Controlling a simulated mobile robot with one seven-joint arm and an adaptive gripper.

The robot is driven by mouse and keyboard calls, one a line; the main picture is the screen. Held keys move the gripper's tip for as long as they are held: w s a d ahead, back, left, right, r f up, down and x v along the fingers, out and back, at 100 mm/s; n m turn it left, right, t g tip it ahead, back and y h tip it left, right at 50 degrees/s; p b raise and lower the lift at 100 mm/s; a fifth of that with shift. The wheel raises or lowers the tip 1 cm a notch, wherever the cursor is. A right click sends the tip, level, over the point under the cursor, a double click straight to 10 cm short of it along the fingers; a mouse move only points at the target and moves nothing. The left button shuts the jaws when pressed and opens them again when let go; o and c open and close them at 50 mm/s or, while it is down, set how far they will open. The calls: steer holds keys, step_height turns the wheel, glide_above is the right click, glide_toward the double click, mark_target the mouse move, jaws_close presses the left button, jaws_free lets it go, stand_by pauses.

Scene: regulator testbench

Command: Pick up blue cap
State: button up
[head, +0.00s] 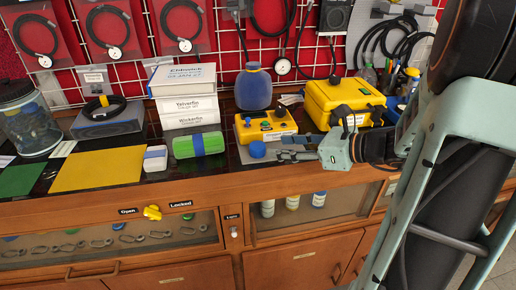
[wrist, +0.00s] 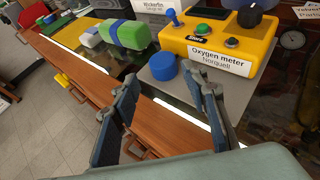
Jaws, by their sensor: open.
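The blue cap (head: 257,150) is a short round cylinder on a grey mat, in front of the yellow oxygen meter (head: 265,126). In the wrist view the cap (wrist: 163,67) sits beyond and between my fingertips, apart from them. My gripper (head: 287,148) comes in from the right, just beside the cap in the head view. It is open and empty, with its two fingers (wrist: 165,95) spread in the wrist view. Nothing hides the cap in the wrist view.
A green box with a blue band (head: 199,145) and a small white-blue box (head: 155,158) stand left of the cap. A yellow case (head: 343,100) stands behind my gripper. The wooden counter's front edge (wrist: 85,68) runs below. A yellow sheet (head: 96,170) lies at left.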

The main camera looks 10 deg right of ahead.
mark_target(260, 146)
steer(key=b+x, duration=0.1)
steer(key=x, duration=0.6)
steer(key=shift+w+a+f, duration=0.1)
steer(key=shift+w+f, duration=0.15)
steer(key=shift+w, duration=0.05)
steer(key=c, duration=0.6)
